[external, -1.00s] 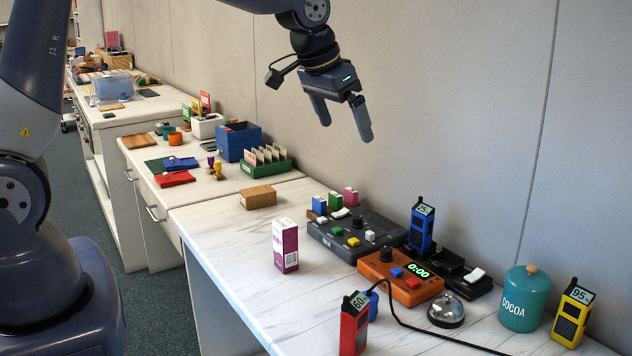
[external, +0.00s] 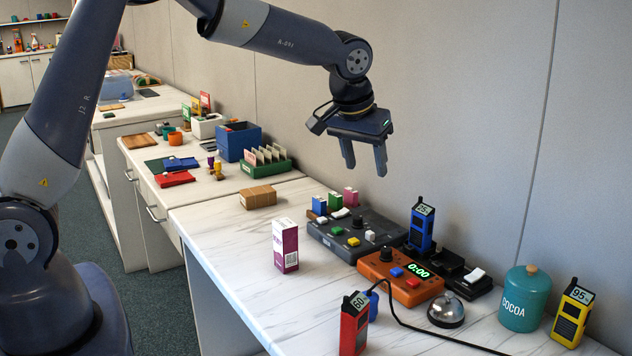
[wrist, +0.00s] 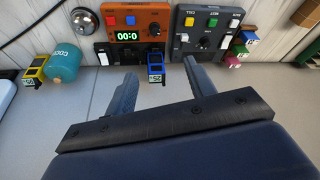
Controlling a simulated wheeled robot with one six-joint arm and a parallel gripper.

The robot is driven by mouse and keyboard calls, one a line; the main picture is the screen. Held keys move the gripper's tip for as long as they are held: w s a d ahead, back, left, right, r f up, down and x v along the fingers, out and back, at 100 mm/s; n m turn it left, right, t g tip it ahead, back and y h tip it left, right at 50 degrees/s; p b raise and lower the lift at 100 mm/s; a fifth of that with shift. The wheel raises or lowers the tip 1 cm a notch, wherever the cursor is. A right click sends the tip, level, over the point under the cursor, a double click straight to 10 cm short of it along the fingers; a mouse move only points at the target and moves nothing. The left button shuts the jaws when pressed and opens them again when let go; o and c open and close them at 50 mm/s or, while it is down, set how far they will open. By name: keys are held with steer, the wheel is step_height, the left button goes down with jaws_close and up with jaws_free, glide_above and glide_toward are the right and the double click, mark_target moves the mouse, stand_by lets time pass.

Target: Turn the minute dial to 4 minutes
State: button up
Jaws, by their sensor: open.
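The orange timer (external: 407,290) lies on the white worktop, its green display (external: 418,270) reading 0:00. It carries a black round dial (external: 386,254), a blue button and a red button. In the wrist view the timer (wrist: 128,13) is near the top, with its dial (wrist: 154,28) right of the display. My gripper (external: 366,170) is open and empty, fingers pointing down, in the air well above the devices. In the wrist view its fingers (wrist: 146,72) reach up from below, apart from the timer. The dial's pointer mark is too small to read.
A dark control box (external: 340,243) with its own black knob sits left of the timer. A blue handset (external: 420,230) stands behind the timer. A bell (external: 446,311), red handset (external: 354,325), cable, cocoa tin (external: 520,300) and yellow handset (external: 571,315) are nearby. The worktop's front left is mostly clear.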

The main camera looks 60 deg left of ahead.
mark_target(386, 249)
steer(key=w+f+n+b, duration=0.1)
steer(key=f, duration=0.2)
steer(key=w+d+f+n+y+b, duration=0.1)
steer(key=w+f+n+b, duration=0.1)
steer(key=f, duration=0.2)
steer(key=w+d+f+n+b, duration=0.1)
steer(key=f+b, duration=0.1)
steer(key=f, duration=0.2)
steer(key=shift+w+n+g+y, duration=0.3)
steer(key=shift+w, duration=0.1)
steer(key=shift+c, duration=0.3)
steer(key=shift+n, duration=0.3)
steer(key=p+x, duration=0.1)
steer(key=x, duration=1)
steer(key=shift+w+a, duration=0.1)
steer(key=shift+w, duration=0.05)
steer(key=shift+c, duration=0.4)
steer(key=c, duration=0.9)
